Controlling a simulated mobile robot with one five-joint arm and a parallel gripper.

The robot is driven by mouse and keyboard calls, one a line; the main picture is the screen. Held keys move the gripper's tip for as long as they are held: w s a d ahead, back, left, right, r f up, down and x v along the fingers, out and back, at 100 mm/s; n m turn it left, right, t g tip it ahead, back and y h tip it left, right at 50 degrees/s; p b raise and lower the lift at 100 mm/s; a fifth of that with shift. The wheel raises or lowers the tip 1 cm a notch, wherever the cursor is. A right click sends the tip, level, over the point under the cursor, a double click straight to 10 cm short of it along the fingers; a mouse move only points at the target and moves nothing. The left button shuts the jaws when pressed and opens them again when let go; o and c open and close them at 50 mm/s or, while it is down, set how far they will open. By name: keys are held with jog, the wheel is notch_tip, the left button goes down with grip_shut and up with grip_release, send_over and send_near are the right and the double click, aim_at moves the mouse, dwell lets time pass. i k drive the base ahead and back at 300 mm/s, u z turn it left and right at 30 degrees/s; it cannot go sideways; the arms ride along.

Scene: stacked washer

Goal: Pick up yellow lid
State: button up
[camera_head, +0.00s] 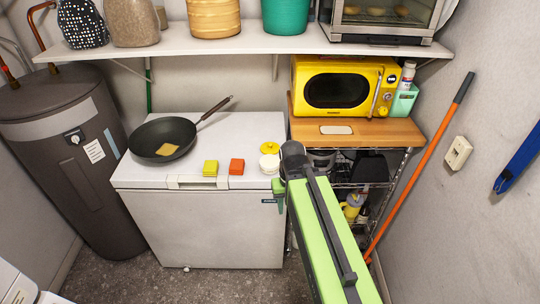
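The yellow lid (269,148) is a small round disc with a raised knob. It lies on the white top of the chest freezer (237,128), near its right edge. A white round container (269,163) sits just in front of it. My green arm reaches in from the lower right. My gripper (279,189) is at the freezer's front right corner, to the right and in front of the lid, apart from it. The arm and dark wrist hide most of the gripper, so its opening does not show.
A black frying pan (163,139) stands on the freezer's left. A yellow block (210,168) and a red block (236,167) lie at its front edge. A wire rack with a wooden top (378,132) and yellow microwave (340,88) stands right. A shelf (225,42) hangs above.

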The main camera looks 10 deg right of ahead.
aim_at(269, 147)
jog(key=u, duration=0.15)
jog(key=i, duration=0.9)
jog(key=u, duration=0.55)
jog(key=i, duration=0.5)
jog(key=u, duration=0.35)
